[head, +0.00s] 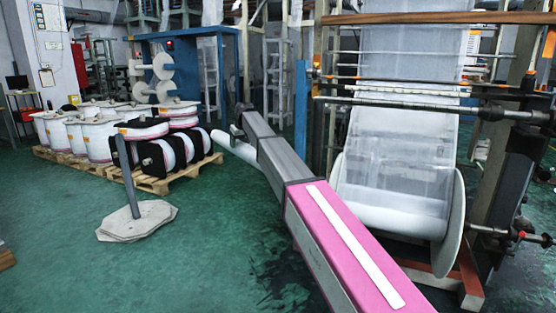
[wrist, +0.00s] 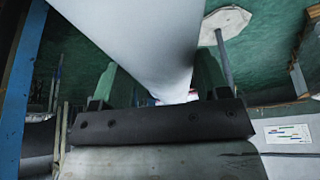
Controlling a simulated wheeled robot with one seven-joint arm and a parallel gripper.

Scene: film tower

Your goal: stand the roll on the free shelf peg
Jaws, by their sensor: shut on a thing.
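A long white roll (head: 234,147) is held at the far end of my outstretched arm in the head view, tilted, its left end sloping up. My gripper (head: 240,129) is shut on it; its fingers are small and partly hidden there. In the wrist view the white roll (wrist: 130,40) runs from the top edge down between the fingers, in front of the dark palm. A grey upright post (head: 126,175) stands on a pale flat base (head: 138,220), left of the roll and apart from it. I cannot tell whether this post is the shelf peg; no other free peg is clear.
Pallets (head: 153,181) with several white and black reels stand behind the post. A blue frame (head: 190,65) rises at the back. The film machine (head: 400,180) with its large reel stands close on the right. Green floor around the post's front is clear.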

